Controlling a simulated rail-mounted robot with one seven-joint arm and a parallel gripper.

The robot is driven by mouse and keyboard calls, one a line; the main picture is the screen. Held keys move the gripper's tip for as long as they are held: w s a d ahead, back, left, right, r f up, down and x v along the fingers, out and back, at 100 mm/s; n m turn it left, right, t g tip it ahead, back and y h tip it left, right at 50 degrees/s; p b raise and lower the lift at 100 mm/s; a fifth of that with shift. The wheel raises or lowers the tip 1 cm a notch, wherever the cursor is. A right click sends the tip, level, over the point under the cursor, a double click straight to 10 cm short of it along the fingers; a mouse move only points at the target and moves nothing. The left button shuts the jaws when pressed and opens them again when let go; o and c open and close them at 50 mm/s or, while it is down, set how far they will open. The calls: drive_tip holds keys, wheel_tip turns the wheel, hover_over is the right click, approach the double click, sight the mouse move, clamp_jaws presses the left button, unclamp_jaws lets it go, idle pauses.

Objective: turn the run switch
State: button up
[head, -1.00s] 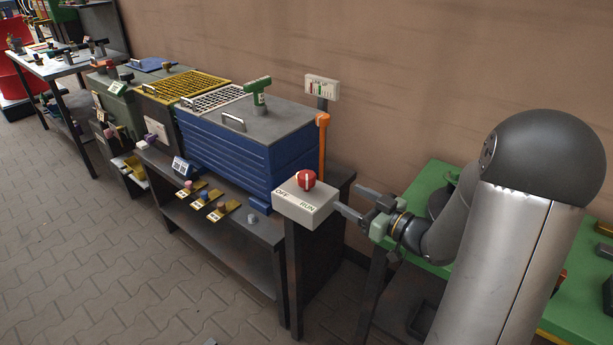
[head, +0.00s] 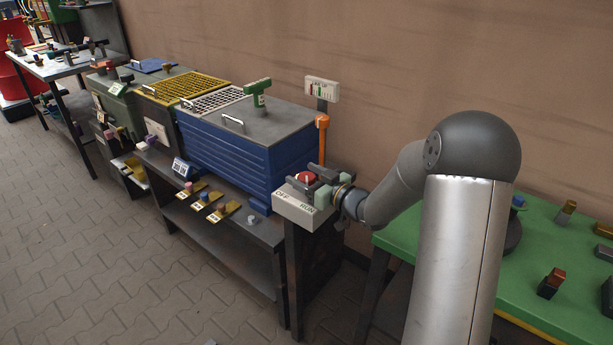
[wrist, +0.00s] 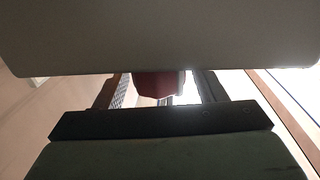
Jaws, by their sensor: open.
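The run switch is a red round knob (head: 306,178) on a pale box marked OFF and RUN (head: 299,207), which stands on a dark post. In the head view my gripper (head: 302,176) is open at the top of the box, with its dark fingers on either side of the knob and partly covering it. In the wrist view the red knob (wrist: 160,84) shows between the two fingers, with the pale box (wrist: 165,35) filling the upper part. I cannot tell whether the fingers touch the knob. The knob's pointer direction is hard to make out.
A blue ribbed tank (head: 235,155) with a grey lid and green handle stands just left of the switch box. A green table (head: 480,255) with small parts lies right. Paved floor is clear at front left.

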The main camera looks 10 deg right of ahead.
drive_tip(key=c, duration=1)
